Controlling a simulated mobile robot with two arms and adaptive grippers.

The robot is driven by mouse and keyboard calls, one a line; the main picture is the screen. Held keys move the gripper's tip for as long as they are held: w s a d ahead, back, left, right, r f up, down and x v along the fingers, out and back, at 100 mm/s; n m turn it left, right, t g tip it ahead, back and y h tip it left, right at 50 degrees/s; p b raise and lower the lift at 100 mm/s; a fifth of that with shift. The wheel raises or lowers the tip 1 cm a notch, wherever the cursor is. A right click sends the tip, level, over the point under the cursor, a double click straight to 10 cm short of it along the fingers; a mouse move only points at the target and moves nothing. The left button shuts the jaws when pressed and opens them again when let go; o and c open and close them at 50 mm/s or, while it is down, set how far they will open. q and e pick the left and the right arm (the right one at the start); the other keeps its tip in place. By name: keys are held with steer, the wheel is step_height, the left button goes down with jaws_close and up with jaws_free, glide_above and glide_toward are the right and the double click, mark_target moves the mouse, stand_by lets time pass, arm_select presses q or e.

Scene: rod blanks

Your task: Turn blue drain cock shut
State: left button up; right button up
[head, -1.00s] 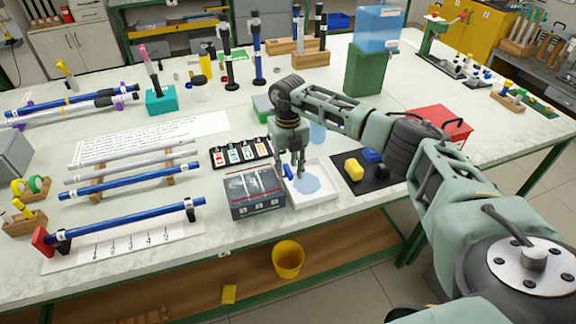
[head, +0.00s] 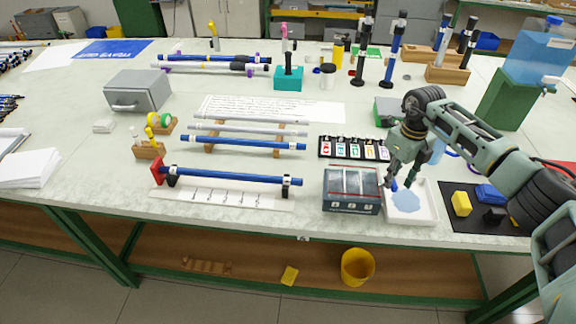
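The blue drain cock (head: 393,184) shows as a small blue piece at the right side of a dark grey tank (head: 351,205). It sits above the left part of a white tray (head: 428,216) that holds a pale blue puddle (head: 406,201). My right gripper (head: 399,182) points down over the tray, with its fingertips right at the cock. The fingers partly hide the cock, and I cannot tell whether they grip it, or which way it is turned. My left gripper is out of view.
A black mat (head: 468,220) with a yellow block (head: 461,204) and a blue block (head: 490,194) lies right of the tray. A black rack of labelled cards (head: 354,148) stands behind the tank. Blue rods on supports (head: 235,175) lie to the left.

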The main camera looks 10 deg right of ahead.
steer(key=n, duration=0.5)
steer(key=shift+w+d, duration=0.15)
steer(key=shift+d, duration=0.1)
steer(key=n, duration=0.3)
steer(key=shift+w+d+n+p, duration=0.1)
steer(key=shift+w+n+p, duration=0.05)
steer(key=shift+n+p, duration=0.15)
steer(key=shift+w+r+n, duration=0.1)
steer(key=shift+r+n, duration=0.1)
steer(key=shift+n, duration=0.3)
step_height(320, 180, up, 7)
steer(key=b, duration=0.2)
steer(key=a+f+y, duration=0.1)
steer(key=a, duration=0.4)
steer(key=w+a+f+t+y, duration=0.1)
steer(key=a+y, duration=0.1)
steer(key=a, duration=0.3)
steer(key=w+a+f+t+y, duration=0.1)
steer(key=a, duration=0.4)
steer(key=shift+a+f+y, duration=0.3)
steer(key=shift+y, duration=0.1)
steer(key=a+r+t+y, duration=0.1)
steer(key=a+y, duration=0.2)
steer(key=a, duration=0.4)
steer(key=s+a+r+m+y, duration=0.1)
steer(key=a+y, duration=0.2)
steer(key=a, duration=0.5)
steer(key=shift+r+t, duration=0.3)
steer(key=shift+t, duration=0.1)
steer(key=shift+s, duration=0.15)
